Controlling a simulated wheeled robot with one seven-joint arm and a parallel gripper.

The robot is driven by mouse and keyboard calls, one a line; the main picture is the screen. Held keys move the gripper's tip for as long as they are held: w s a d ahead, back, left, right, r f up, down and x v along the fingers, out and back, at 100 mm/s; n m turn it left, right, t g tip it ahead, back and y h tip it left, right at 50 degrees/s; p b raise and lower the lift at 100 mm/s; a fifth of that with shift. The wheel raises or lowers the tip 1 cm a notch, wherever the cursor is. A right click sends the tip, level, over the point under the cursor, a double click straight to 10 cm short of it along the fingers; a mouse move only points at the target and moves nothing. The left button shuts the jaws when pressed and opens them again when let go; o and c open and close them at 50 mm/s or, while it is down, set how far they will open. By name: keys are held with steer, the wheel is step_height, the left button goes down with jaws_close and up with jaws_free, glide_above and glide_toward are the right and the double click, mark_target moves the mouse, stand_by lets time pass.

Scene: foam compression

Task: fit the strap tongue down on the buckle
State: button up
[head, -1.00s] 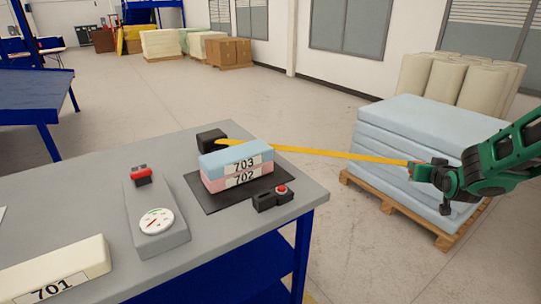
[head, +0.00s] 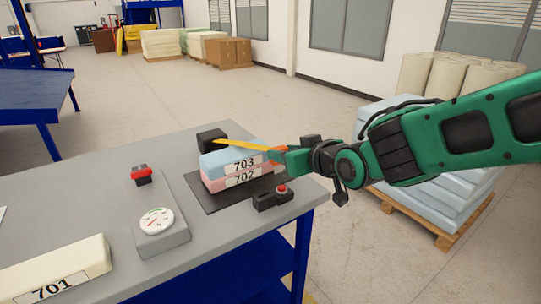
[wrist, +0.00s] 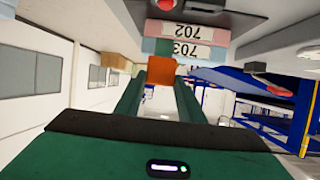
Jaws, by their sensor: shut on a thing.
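My gripper (head: 284,157) is shut on the orange strap tongue (wrist: 161,72), which shows between my two fingers in the wrist view. The yellow strap (head: 238,143) runs from a black block (head: 211,139) at the back of the table, above the foam stack, to my gripper. The blue foam block 703 (head: 226,160) lies on the pink foam block 702 (head: 214,183). The black buckle (head: 265,202) with a red button (head: 282,188) sits at the front of the stack, below my gripper and apart from the tongue.
The foam stands on a dark mat (head: 205,201) on the grey table (head: 105,215). A gauge box (head: 160,236), a red switch (head: 141,172) and a cream block 701 (head: 55,270) are to the left. A pallet of blue foam sheets (head: 448,205) stands behind my arm.

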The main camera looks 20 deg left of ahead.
steer(key=s+a, duration=0.3)
steer(key=s, duration=0.1)
glide_above(273, 197)
steer(key=s, duration=0.2)
steer(key=shift+f, duration=1.6)
steer(key=shift+w+a+n+g+y, duration=0.2)
steer(key=shift+a+n+g+y, duration=0.1)
steer(key=shift+n, duration=0.1)
steer(key=shift+s+d+f, duration=0.15)
steer(key=shift+s+f, duration=0.05)
steer(key=shift+f, duration=0.2)
steer(key=shift+f, duration=1.3)
steer(key=shift+f, duration=0.3)
steer(key=shift+f, duration=0.4)
steer(key=o, duration=1.1)
